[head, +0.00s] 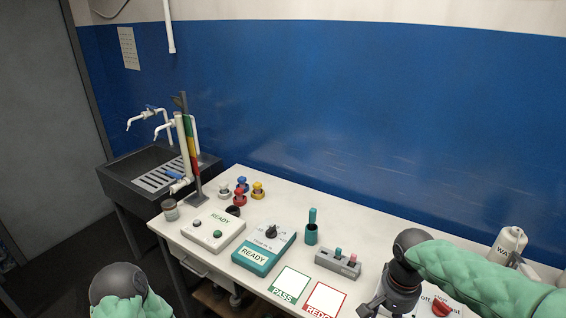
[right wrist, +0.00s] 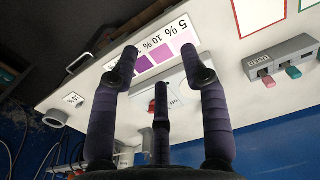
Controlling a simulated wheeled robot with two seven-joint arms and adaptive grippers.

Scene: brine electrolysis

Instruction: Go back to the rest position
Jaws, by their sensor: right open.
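My right gripper (head: 380,304) is low over the right part of the white bench (head: 375,240), beside a white box with a red button (head: 440,307). In the right wrist view its dark fingers (right wrist: 160,65) are spread with nothing between them. Past the fingertips lies a chart with purple patches (right wrist: 163,52). The red button (right wrist: 160,104) is partly hidden behind the middle finger. Of my left arm, only a dark joint and green sleeve show at the lower left of the head view; its gripper is not in view.
A grey block with small pegs (head: 338,263), a green holder (head: 311,233), a teal READY unit (head: 263,249) and a white READY box (head: 213,232) stand on the bench. PASS (head: 290,284) and red-edged (head: 325,300) cards lie in front. A white bottle (head: 510,243) stands right.

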